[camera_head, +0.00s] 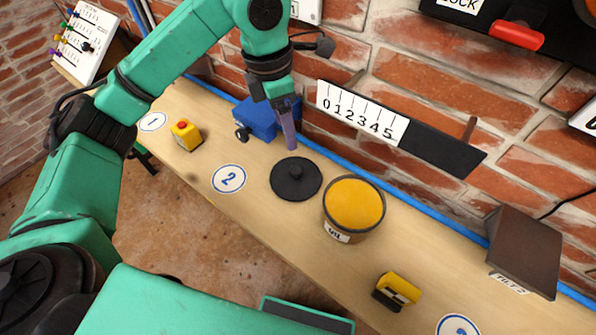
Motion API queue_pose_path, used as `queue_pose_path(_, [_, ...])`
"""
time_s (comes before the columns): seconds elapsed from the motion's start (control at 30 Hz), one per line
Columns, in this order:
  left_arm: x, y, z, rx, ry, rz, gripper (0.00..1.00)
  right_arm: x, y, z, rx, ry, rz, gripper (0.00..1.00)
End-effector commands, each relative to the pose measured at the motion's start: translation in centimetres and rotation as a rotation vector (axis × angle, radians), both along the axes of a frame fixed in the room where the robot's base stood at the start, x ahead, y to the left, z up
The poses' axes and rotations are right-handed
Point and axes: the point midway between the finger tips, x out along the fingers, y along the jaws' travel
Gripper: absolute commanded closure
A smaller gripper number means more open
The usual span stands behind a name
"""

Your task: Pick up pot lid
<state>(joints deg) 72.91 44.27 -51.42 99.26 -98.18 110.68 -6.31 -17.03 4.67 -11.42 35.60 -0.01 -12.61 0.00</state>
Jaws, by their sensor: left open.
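The pot lid (282,184) is a flat black disc with a small knob in its middle. It lies on the wooden bench, left of the pot. The pot (352,207) is round with a dark rim, yellow-orange contents and a white label on its side. My left gripper (290,140) points down just above and behind the lid, apart from it and empty; its jaws are open, though seen nearly edge-on. My right gripper is not in view.
A blue box (257,118) stands behind the gripper. Yellow blocks (187,136) and (399,287) sit at left and front right. A dark box (523,250) stands at the right.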

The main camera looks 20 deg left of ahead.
Motion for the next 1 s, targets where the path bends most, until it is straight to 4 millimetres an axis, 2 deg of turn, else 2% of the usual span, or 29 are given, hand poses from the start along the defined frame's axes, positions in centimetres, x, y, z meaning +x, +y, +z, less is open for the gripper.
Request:
queue_pose_path(0.07, [0.0, 0.1, -1.1, 0.010, 0.007, 0.002, 0.29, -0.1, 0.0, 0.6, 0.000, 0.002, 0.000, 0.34])
queue_pose_path(0.3, [0.3, -0.7, -7.0, 0.004, 0.008, -0.001, 0.29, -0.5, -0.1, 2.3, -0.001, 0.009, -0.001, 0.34])
queue_pose_path(0.47, [0.5, -0.9, -9.1, 0.003, 0.006, -0.002, 0.29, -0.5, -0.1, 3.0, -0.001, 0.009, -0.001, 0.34])
queue_pose_path(0.57, [0.6, -1.1, -10.6, 0.002, 0.008, -0.002, 0.29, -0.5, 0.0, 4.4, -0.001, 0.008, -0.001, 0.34])
queue_pose_path(0.7, [0.8, -1.4, -13.3, 0.000, 0.005, -0.004, 0.29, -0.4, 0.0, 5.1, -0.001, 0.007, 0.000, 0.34])
queue_pose_path(0.93, [0.9, -1.4, -14.1, 0.001, 0.002, -0.003, 0.29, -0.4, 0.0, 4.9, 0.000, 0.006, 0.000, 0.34])
queue_pose_path(0.97, [0.9, -1.4, -14.1, 0.001, 0.002, -0.003, 0.37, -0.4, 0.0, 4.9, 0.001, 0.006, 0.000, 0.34])
queue_pose_path(1.0, [0.9, -1.4, -14.0, 0.001, 0.002, -0.003, 0.52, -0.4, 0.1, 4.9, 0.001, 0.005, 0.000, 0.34])
